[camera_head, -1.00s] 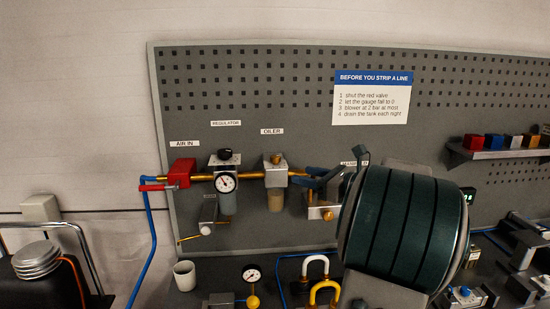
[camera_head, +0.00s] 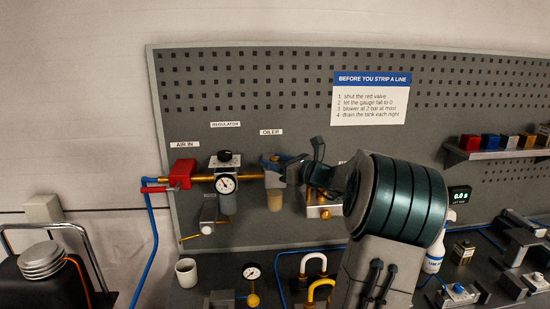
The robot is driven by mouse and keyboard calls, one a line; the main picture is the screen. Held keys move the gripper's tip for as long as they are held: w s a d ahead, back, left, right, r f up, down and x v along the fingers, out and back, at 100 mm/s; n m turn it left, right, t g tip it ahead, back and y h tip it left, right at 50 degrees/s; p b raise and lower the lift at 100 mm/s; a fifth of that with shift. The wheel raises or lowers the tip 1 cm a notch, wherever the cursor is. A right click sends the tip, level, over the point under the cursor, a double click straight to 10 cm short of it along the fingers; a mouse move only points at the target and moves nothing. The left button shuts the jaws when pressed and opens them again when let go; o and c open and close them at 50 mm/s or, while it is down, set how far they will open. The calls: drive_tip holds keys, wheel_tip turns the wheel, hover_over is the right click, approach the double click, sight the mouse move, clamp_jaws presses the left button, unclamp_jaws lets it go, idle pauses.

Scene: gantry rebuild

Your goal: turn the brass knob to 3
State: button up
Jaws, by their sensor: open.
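The oiler (camera_head: 275,199) hangs on the pegboard under its "OILER" label, with an amber bowl below. The brass knob (camera_head: 275,158) on its top is mostly covered by my gripper (camera_head: 273,163), and its setting cannot be read. My gripper reaches in from the right with its blue-grey fingers open at the oiler's top. I cannot tell whether they are around the knob or in front of it, or whether they touch it.
The regulator with its gauge (camera_head: 225,184) and dark knob is close left of the oiler, then the red valve (camera_head: 182,172). A silver block with brass parts (camera_head: 324,212) is on the right. A cup (camera_head: 186,273) and a small gauge (camera_head: 251,272) stand below.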

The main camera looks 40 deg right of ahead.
drive_tip(key=shift+w, duration=0.25)
drive_tip(key=c, duration=1)
drive_tip(key=shift+o, duration=0.2)
